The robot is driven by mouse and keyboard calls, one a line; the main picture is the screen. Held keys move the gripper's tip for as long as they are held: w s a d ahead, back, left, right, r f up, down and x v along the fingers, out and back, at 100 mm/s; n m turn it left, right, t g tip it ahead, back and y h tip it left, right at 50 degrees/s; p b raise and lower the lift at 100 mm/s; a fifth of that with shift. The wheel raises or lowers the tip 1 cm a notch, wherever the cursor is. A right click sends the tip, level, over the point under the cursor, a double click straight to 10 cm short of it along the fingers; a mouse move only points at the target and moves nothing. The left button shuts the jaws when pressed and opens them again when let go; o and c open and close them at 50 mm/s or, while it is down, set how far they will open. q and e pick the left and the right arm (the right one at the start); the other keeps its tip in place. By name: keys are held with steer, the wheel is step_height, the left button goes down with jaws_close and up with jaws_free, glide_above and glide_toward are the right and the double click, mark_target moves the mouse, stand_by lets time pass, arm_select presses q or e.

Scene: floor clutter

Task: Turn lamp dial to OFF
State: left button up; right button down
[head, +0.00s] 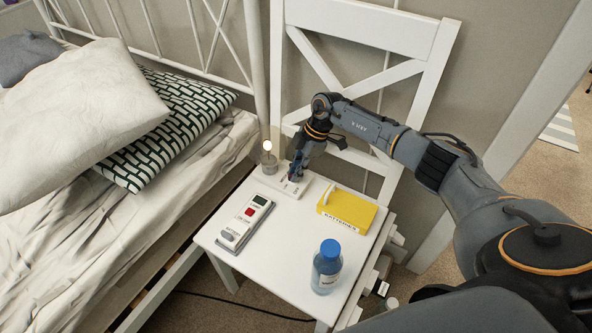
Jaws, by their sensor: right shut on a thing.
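The lamp stands at the back of the white bedside surface, with a small round bulb (267,146) that looks lit, on a grey holder (269,162). Its flat white base (268,181) extends right, under my right gripper. My right gripper (293,177) points down at the right part of the base, its fingers shut on the lamp dial. The dial is mostly hidden by the fingers, and its setting cannot be read. My left gripper is not in view.
On the white seat (285,238) are a white remote-like device (244,222) with a red button, a yellow batteries box (347,209) and a blue-capped bottle (327,268). A white chair back (360,30) rises behind. A bed with pillows (85,120) lies left.

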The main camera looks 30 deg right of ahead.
steer(key=c, duration=1.4)
jaws_free()
